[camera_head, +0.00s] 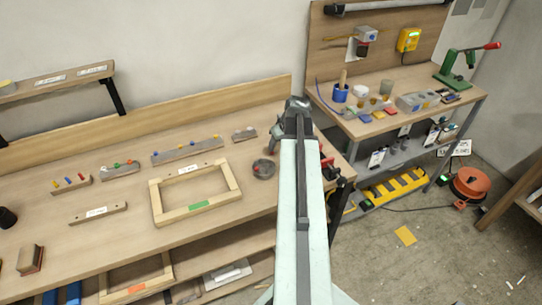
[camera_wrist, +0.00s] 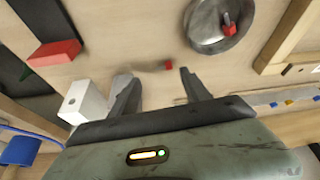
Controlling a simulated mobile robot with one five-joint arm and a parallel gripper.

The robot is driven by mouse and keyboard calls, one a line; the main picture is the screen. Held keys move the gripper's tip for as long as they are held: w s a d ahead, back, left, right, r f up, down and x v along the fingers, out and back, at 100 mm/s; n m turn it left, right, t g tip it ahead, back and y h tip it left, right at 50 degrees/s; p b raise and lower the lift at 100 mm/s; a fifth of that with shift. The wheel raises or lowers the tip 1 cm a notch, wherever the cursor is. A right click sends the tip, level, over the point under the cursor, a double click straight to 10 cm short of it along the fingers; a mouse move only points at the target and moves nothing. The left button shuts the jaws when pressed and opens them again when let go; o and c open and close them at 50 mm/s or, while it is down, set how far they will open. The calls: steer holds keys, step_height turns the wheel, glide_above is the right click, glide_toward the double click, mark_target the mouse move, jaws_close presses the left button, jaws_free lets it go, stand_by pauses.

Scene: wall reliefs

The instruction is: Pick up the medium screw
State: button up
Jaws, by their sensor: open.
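My gripper (camera_wrist: 156,74) is open and empty in the wrist view, its two dark fingers apart above the wooden bench. A small red piece (camera_wrist: 168,65) shows near and between the fingertips, apart from them; its shape is too small to make out. A screw with a red head (camera_wrist: 229,27) sits in a round grey metal dish (camera_wrist: 205,42), up and right of the fingers. The dish also shows left of my arm in the head view (camera_head: 263,168). I cannot tell which piece is the medium screw.
A red-jawed vise (camera_wrist: 55,53) and a white block (camera_wrist: 86,100) are left of the fingers in the wrist view. A wooden frame (camera_head: 154,203) lies left of the dish. Strips with coloured pegs (camera_head: 186,150) stand along the bench back. A second bench (camera_head: 340,122) is right.

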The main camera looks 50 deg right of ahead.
mark_target(274, 152)
steer(key=b+x, duration=0.4)
steer(key=x, duration=0.1)
steer(key=shift+a+f, duration=0.2)
steer(key=shift+a, duration=0.15)
steer(key=shift+r, duration=0.2)
jaws_close()
